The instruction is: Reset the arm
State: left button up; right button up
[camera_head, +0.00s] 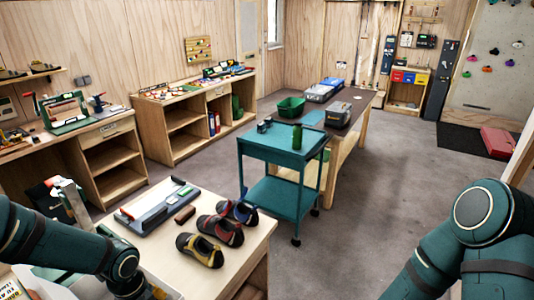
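My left arm (60,238) comes in from the left and bends at a dark teal joint near the front table. It runs out through the bottom edge, and I cannot make out its gripper. My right arm (482,212) is bent at the lower right, with a large round joint uppermost. Its lower links leave through the bottom edge, so its gripper is out of sight. No object shows in either hand.
A wooden table (262,226) in front bears several climbing shoes (220,230), a brown block (185,214) and a grey tray-like tool (157,206). Behind it stands a teal cart (282,197) with a green bottle (297,136). Grey floor (385,185) is clear at right.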

pick_arm(q)
jog(key=s+d+f+n+t+h+b, duration=0.2)
jog(key=d+f+n+b, duration=0.8)
jog(key=d+f+n, duration=1)
notch_tip(320, 180, down, 5)
jog(key=n+h, duration=0.1)
jog(key=n, duration=0.3)
jog(key=shift+s+d+n+h+b, duration=0.3)
jog(key=shift+d+n, duration=0.05)
jog(key=shift+n, duration=0.05)
pick_arm(e)
notch_tip(320, 180, down, 12)
jog(key=shift+s+a+f, duration=0.15)
jog(key=shift+a, duration=0.3)
pick_arm(q)
jog(key=shift+r, duration=0.15)
jog(key=shift+c, duration=0.4)
pick_arm(e)
jog(key=shift+c, duration=0.3)
